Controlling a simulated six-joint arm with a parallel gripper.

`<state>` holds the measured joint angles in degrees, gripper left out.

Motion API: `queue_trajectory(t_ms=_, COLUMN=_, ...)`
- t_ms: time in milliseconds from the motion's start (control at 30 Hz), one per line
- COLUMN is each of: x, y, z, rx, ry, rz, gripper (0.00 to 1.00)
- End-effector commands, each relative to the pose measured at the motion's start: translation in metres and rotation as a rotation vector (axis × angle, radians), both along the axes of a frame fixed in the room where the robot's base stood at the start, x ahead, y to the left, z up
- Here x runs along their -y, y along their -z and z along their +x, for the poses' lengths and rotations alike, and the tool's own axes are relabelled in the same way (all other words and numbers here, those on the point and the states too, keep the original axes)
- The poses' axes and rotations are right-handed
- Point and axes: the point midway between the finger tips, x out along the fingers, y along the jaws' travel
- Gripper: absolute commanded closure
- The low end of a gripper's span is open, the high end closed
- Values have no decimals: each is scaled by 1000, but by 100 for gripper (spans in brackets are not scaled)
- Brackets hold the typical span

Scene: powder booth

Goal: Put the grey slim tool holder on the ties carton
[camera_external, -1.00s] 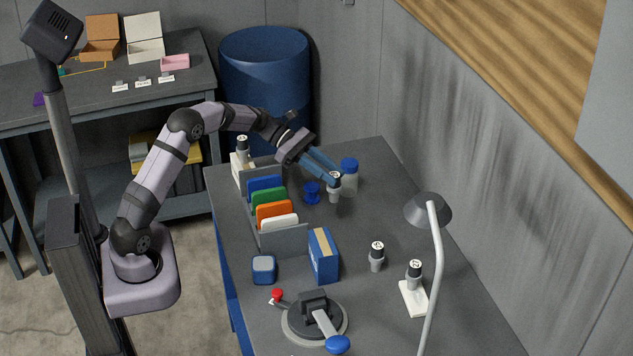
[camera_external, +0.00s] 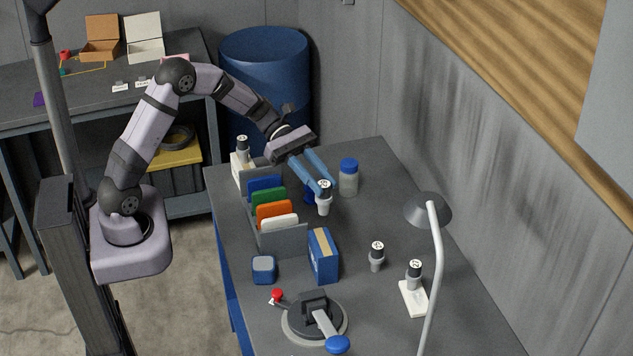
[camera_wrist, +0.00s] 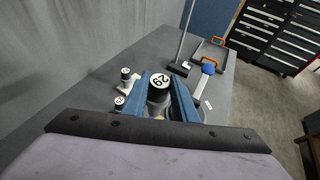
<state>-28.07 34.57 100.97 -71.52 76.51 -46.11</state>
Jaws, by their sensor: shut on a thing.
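A slim grey tool holder with a dark, white-faced numbered top (camera_external: 324,204) is gripped upright between the blue fingers of my gripper (camera_external: 321,184). In the wrist view the holder's round top (camera_wrist: 159,82) shows between the fingers. It hangs over the dark table; the gap beneath it is hard to judge. A blue carton with a tan strip on top (camera_external: 323,257), likely the ties carton, stands on the table nearer the camera than the held holder. I cannot read its label. The carton's top looks clear and apart from my gripper.
A rack of coloured plates (camera_external: 283,241) stands left of the carton. Another holder (camera_external: 377,256) stands to its right, and one sits on a white block (camera_external: 413,290). A blue-lidded jar (camera_external: 348,178), a small blue box (camera_external: 263,269), a clamp (camera_external: 314,315) and a lamp (camera_external: 428,211) stand nearby.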

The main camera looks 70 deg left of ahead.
Motion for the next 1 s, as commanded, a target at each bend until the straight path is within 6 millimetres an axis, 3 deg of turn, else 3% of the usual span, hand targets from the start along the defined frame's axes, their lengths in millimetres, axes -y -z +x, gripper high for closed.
queue_trajectory(t_ms=267, x=1, y=-1, z=0, rx=1, ry=38, rz=-2, gripper=100)
queue_trajectory(t_ms=700, x=1, y=50, z=0, rx=0, ry=35, rz=-2, gripper=100)
queue_trajectory(t_ms=1000, x=0, y=59, z=0, rx=1, ry=36, rz=-2, gripper=100)
